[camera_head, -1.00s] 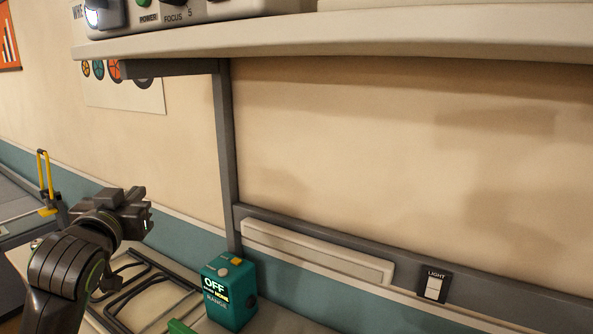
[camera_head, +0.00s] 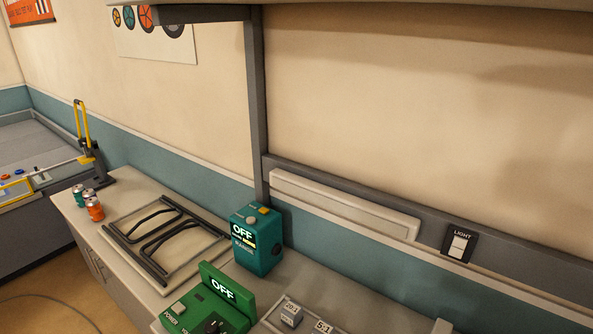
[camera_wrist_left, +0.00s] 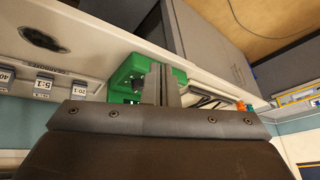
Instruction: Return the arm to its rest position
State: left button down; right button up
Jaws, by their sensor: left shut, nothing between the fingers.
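My left arm is out of the head view. My left gripper (camera_wrist_left: 162,84) shows in the left wrist view, with its fingers together and nothing between them. Behind the fingers in that view is the green box (camera_wrist_left: 124,76), partly hidden by them; I cannot tell the gap. In the head view the green box (camera_head: 222,306) stands on the bench at the bottom, with an OFF display. My right gripper is in neither view.
A teal box (camera_head: 258,258) reading OFF stands behind the green box. A rack of dark bars (camera_head: 160,235), several small cans (camera_head: 95,210) and ratio blocks (camera_head: 291,314) are on the bench. A shelf (camera_head: 400,4) overhangs at the top; a light switch (camera_head: 458,246) is on the wall.

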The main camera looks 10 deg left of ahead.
pick_arm(q)
jog(key=s+f+g, duration=0.2)
jog(key=s, duration=0.4)
notch_tip(320, 180, down, 34)
jog(key=s+a+g+b, duration=0.1)
jog(key=s+b, duration=0.1)
jog(key=b, duration=0.4)
jog(key=s+d+f+g+b, duration=0.1)
jog(key=s+f+b, duration=0.3)
jog(key=s+f, duration=0.9)
notch_tip(320, 180, down, 4)
jog(key=shift+s+r+h, duration=0.2)
jog(key=shift+s+h, duration=0.05)
jog(key=shift+h, duration=0.15)
jog(key=shift+d, duration=0.1)
